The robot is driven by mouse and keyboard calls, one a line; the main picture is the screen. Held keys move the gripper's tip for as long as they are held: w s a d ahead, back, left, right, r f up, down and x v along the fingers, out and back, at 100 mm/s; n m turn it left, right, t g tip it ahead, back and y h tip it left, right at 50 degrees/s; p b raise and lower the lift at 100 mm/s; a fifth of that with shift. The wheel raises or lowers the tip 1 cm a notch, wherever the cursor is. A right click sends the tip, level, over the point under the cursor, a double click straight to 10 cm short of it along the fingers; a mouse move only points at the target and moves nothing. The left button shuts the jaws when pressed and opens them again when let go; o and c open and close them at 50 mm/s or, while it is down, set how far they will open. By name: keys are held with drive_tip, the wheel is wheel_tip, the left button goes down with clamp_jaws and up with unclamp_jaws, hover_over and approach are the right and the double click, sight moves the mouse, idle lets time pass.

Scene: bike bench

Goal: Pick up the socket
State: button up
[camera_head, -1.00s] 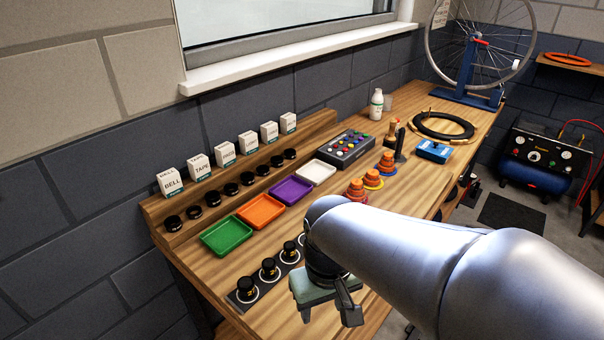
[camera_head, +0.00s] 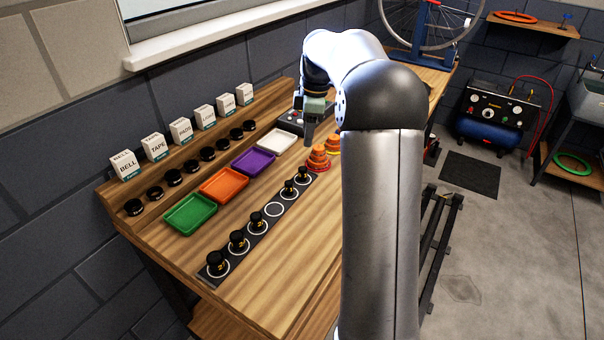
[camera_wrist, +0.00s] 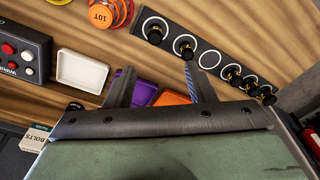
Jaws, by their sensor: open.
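Several black sockets stand upright on a dark strip (camera_head: 248,237) with white rings on the bench; one of these sockets (camera_head: 258,220) is mid-strip. One ring (camera_head: 273,209) is empty, with sockets on both sides. Which socket is meant, I cannot tell. My gripper (camera_head: 311,133) is in the air beyond the strip's far end, near the white tray. In the wrist view my gripper (camera_wrist: 160,68) is open, with nothing between its two fingers. There the strip (camera_wrist: 220,57) runs across the upper right, and a socket (camera_wrist: 185,47) stands near the right fingertip's line of sight.
Green (camera_head: 190,214), orange (camera_head: 224,184), purple (camera_head: 254,161) and white (camera_head: 277,141) trays lie in a row behind the strip. Orange stacked pieces (camera_head: 318,158) stand near my gripper. A button box (camera_wrist: 20,55) is close by. Boxes and black round parts line the back shelf.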

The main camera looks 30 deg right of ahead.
approach(303, 168)
drive_tip(key=f, duration=0.2)
drive_tip(key=a+f, duration=0.1)
drive_tip(key=f, duration=0.2)
drive_tip(key=shift+s+p, duration=0.2)
drive_tip(key=shift+p, duration=0.1)
drive_tip(key=shift+w+f+p, duration=0.2)
drive_tip(key=shift+f+p, duration=0.15)
drive_tip(key=shift+f, duration=1)
drive_tip(key=shift+w+f+p, duration=0.2)
drive_tip(key=shift+f+p, duration=0.1)
drive_tip(key=shift+f, duration=1.05)
clamp_jaws()
